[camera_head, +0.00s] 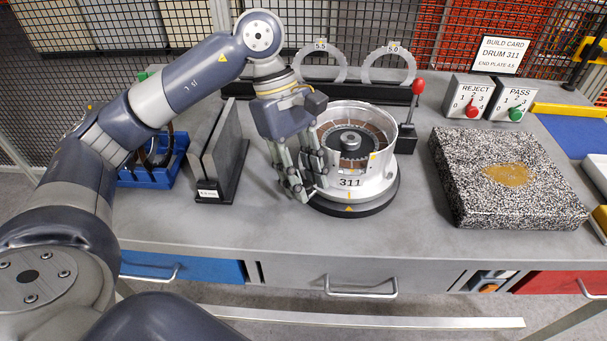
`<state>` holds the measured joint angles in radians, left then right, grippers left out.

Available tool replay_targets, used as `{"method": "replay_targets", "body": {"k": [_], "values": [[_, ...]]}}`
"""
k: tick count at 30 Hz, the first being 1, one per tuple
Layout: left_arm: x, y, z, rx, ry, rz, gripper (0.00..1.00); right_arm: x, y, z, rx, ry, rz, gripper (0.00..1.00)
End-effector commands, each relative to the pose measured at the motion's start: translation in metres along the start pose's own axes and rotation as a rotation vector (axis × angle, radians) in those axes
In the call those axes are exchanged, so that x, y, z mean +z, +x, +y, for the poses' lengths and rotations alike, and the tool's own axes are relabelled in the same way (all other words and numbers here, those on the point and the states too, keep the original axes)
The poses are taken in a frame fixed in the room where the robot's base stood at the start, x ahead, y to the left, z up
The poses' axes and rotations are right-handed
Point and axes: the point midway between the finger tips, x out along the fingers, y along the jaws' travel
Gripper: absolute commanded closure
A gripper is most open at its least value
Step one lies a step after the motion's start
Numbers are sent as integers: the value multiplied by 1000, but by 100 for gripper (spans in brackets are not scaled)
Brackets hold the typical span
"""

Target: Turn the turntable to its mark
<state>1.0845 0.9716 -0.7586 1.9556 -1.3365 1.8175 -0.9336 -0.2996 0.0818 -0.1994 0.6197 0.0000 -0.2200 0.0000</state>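The turntable (385,198) is a round stand with a dark lower rim near the middle of the bench. A silver drum (378,178) labelled 311 sits on it, open at the top, with brown segments inside and a dark hub in the centre. A yellow mark (349,195) on the silver lower edge stands just above a yellow mark (348,209) on the dark rim; they look about in line. Another yellow patch is on the drum's wall. My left gripper (308,192) points down at the drum's left front side, its fingertips close to the rim. Contact and finger gap are unclear. My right gripper is not in view.
A speckled stone block (468,207) lies to the right. A red-knobbed lever (411,125) stands just behind the drum. Upright dark plates (228,150) and a blue bin (168,178) stand to the left.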

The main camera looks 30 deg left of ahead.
Motion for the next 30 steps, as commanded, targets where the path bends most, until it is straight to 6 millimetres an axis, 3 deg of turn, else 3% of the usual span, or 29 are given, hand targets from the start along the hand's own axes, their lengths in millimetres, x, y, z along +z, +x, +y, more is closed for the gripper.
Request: {"method": "replay_targets", "body": {"k": [7,18,30], "values": [[0,-20,1,3,0,1,71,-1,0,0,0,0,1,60],[1,-102,1,6,0,0,71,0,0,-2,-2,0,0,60],[0,-120,0,1,-1,0,71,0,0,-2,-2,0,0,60]]}}
